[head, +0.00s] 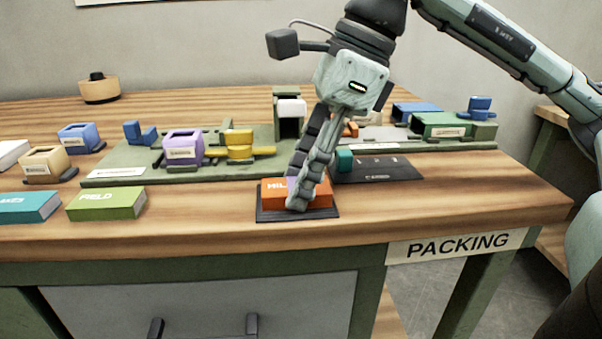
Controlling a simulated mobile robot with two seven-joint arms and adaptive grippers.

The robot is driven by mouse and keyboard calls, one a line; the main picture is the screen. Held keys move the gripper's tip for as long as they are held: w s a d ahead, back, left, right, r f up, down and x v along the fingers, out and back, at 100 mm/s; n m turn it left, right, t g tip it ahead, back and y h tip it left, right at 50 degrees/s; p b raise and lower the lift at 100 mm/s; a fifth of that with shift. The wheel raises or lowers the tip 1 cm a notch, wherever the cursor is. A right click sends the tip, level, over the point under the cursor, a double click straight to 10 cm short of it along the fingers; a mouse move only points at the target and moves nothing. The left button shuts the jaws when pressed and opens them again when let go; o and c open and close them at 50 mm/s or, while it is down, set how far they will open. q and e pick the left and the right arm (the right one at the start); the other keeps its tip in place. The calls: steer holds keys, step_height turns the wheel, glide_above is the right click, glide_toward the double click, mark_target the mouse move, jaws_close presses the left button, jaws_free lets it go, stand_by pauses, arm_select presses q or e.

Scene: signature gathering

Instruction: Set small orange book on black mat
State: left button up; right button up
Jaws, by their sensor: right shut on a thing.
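The small orange book (273,193) lies flat at the black mat (268,217) near the table's front edge. The book appears to rest on the mat, whose rim shows in front and at the sides. My right gripper (303,200) points down over the book, its fingers shut on the book and hiding part of its cover and lettering. My left gripper is not in view.
A green book (107,204) and a teal book (27,207) lie to the left. A dark panel (385,170) with a teal block (344,160) is right of the mat. Green boards with colored blocks stand behind. The front wood between green book and mat is clear.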

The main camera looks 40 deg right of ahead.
steer(key=o, duration=1.2)
steer(key=shift+c, duration=0.2)
steer(key=shift+d+r+p, duration=0.1)
steer(key=shift+r+p, duration=0.2)
steer(key=shift+r, duration=0.15)
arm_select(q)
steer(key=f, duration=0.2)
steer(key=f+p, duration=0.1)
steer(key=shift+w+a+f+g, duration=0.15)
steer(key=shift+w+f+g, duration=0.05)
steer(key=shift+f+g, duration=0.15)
arm_select(e)
steer(key=v, duration=1.1)
steer(key=shift+r, duration=0.2)
steer(key=shift+s, duration=0.1)
